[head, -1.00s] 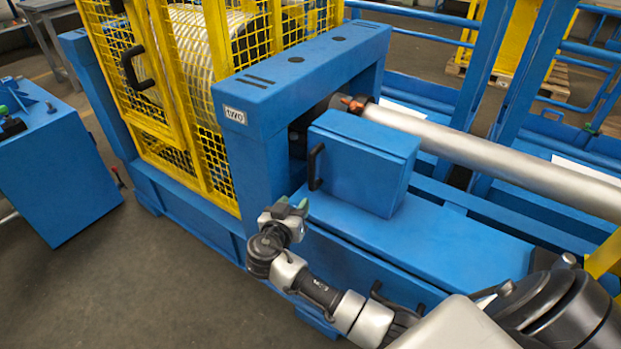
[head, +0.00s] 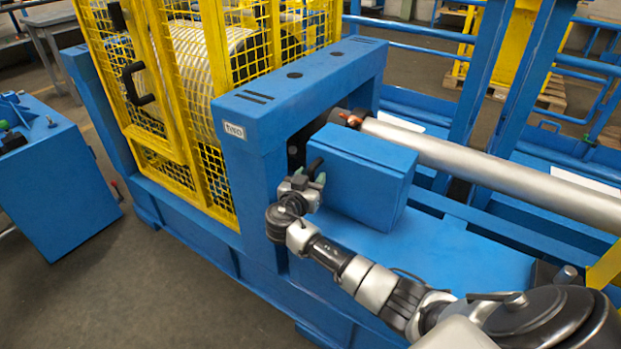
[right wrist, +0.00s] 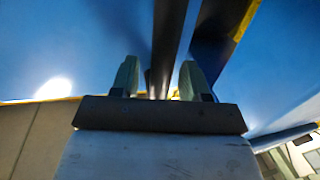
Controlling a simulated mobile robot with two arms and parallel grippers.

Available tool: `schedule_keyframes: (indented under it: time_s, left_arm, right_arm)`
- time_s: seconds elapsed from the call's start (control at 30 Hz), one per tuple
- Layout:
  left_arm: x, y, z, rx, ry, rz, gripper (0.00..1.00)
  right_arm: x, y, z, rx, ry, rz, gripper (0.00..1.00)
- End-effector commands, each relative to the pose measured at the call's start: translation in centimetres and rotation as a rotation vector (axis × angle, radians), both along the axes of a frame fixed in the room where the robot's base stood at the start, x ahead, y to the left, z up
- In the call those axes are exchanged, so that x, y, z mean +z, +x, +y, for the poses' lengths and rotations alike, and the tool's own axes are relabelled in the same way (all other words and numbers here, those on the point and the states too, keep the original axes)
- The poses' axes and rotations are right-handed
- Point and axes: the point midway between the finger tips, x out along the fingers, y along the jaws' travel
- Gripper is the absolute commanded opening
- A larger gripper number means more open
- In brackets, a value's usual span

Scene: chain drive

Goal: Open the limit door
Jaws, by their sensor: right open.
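The limit door appears to be the front of the blue box (head: 362,178) that stands on the blue machine bed, with a black handle (head: 315,167) at its left edge. The door looks shut. My right gripper (head: 310,182) is at this handle, its green fingertips close to it. In the right wrist view the two green fingers (right wrist: 158,82) are apart, with the dark handle bar (right wrist: 166,50) running between them. I cannot tell whether either finger touches the bar. My left gripper is not in view.
A blue frame (head: 262,150) stands close to the left of my right gripper. A yellow mesh guard (head: 180,170) is farther left. A silver shaft (head: 480,168) runs behind the box to the right. A blue cabinet (head: 60,190) stands at far left, with clear floor (head: 150,290) before it.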

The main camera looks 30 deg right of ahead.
Motion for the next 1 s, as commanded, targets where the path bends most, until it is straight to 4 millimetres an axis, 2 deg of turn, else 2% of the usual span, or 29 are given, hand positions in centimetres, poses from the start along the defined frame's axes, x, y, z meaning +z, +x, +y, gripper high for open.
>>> schedule_keyframes:
  time_s: [0.2, 0.5, 0.83, 1.0]
  left_arm:
    - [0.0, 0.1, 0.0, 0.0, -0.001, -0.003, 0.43]
    - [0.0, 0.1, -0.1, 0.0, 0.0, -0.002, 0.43]
    - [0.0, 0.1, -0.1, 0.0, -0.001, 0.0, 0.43]
    - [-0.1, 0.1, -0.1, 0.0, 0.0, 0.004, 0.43]
  right_arm:
    - [0.0, 0.0, 0.0, 0.001, 0.0, 0.0, 0.44]
    - [0.0, 0.0, 0.0, 0.001, 0.001, 0.001, 0.0]
    - [-0.1, -0.2, 0.3, 0.015, 0.001, 0.001, 0.0]
    - [-0.2, -1.1, 1.2, 0.07, 0.002, 0.001, 0.0]
